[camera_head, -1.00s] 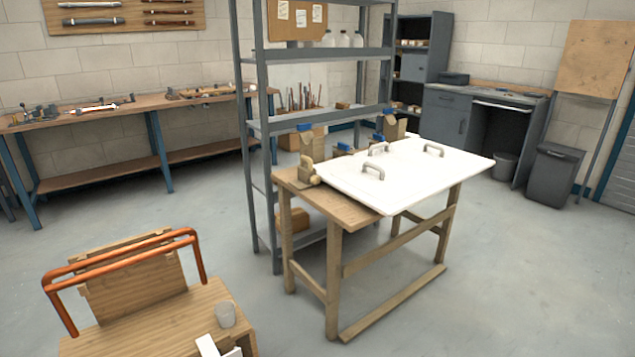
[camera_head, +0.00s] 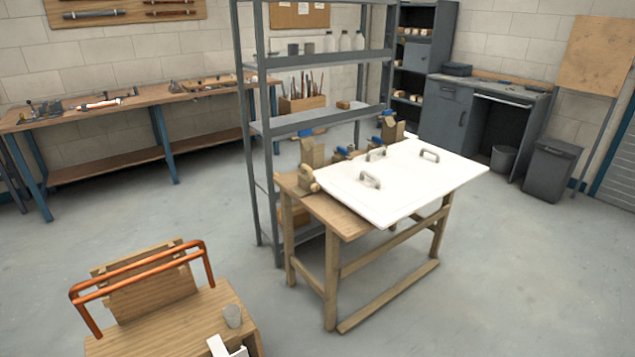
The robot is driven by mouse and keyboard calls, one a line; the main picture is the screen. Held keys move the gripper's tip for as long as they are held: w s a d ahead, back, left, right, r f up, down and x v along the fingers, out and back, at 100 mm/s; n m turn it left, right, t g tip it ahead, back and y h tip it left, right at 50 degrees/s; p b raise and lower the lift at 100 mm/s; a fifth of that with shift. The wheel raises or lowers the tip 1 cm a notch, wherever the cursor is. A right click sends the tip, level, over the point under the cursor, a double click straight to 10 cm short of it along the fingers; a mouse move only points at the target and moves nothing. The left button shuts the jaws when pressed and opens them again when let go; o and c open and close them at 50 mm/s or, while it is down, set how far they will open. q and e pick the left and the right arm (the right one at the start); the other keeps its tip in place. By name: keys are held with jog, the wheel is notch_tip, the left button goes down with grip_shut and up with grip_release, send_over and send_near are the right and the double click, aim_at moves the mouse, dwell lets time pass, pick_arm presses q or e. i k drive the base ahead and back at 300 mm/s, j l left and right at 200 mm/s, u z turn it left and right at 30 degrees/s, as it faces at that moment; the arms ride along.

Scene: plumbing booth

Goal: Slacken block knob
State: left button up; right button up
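A wooden bench (camera_head: 345,222) stands in the middle of the head view with a white panel (camera_head: 400,185) on top. A small wooden block with a pale round knob (camera_head: 308,182) stands at the bench's left end, against the panel's left corner. Behind the panel are a taller wooden block with a blue part (camera_head: 312,152), a low block with a blue part (camera_head: 343,154) and another tall one (camera_head: 391,130). Which block the task means is not clear, and details are small.
A wooden stand with an orange pipe frame (camera_head: 140,265) and a grey cup (camera_head: 233,316) is at lower left. A grey metal shelf (camera_head: 262,150) stands close behind the bench. A workbench (camera_head: 130,100) lines the back wall. The floor (camera_head: 500,270) at right is clear.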

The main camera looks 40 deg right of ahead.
aim_at(315, 188)
jog(key=i+l, duration=0.3)
jog(key=l, duration=0.2)
jog(key=i+l, duration=0.35)
jog(key=l, duration=0.15)
jog(key=i+l, duration=0.3)
jog(key=l, duration=0.2)
jog(key=i+l, duration=0.3)
jog(key=l, duration=0.2)
jog(key=i+l, duration=0.35)
jog(key=l, duration=0.15)
jog(key=k+z, duration=0.05)
